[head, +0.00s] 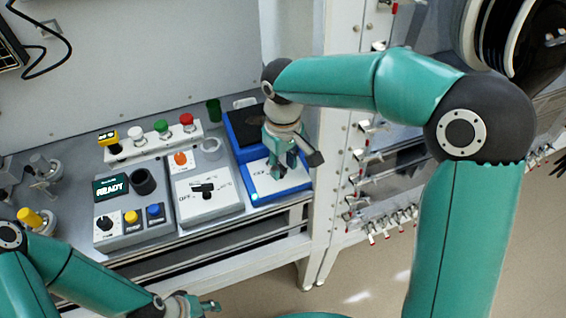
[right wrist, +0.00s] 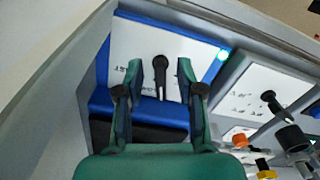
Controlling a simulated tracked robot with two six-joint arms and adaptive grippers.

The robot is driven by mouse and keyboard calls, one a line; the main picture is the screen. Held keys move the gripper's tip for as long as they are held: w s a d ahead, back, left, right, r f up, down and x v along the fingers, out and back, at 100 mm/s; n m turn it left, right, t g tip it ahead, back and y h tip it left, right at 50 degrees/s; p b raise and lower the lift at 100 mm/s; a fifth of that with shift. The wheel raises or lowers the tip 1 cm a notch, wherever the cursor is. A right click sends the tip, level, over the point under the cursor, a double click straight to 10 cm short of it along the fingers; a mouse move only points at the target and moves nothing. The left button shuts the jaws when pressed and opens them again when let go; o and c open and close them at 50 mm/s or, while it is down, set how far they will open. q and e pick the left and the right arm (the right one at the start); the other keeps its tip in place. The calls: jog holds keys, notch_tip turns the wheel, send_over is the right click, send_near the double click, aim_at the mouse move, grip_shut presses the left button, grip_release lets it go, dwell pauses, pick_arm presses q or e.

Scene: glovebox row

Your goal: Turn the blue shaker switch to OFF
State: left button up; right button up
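The blue shaker (head: 238,126) has a white front panel and stands at the right end of the bench. It also shows in the right wrist view (right wrist: 98,103). Its black switch (right wrist: 160,75) has a round end and a bar, and lies between my right fingers in that view; I cannot tell whether they touch it. The panel lettering is too small to read. A small cyan-green light (right wrist: 222,55) glows at the panel corner. My right gripper (head: 283,172) is over the panel, open, with fingers apart (right wrist: 159,68). My left gripper (head: 205,306) is low at the front, away from the shaker.
Left of the shaker is a white-topped box (head: 208,201) with a black switch. Further left is a grey unit with a READY screen (head: 111,187) and knobs. Behind stands a rail (head: 153,143) with coloured buttons. A white frame post (head: 335,120) stands close right.

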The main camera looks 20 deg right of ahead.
grip_shut()
dwell(0.5)
jog(key=n+p, duration=0.1)
jog(key=n, duration=0.2)
jog(key=shift+w+d, duration=0.1)
jog(key=shift+d, duration=0.05)
jog(key=shift+w+d+n+p, duration=0.1)
jog(key=shift+n+p, duration=0.05)
jog(key=shift+n, duration=0.8)
jog(key=shift+w+d+n+p, duration=0.1)
jog(key=shift+n+p, duration=0.05)
jog(key=shift+n, duration=0.8)
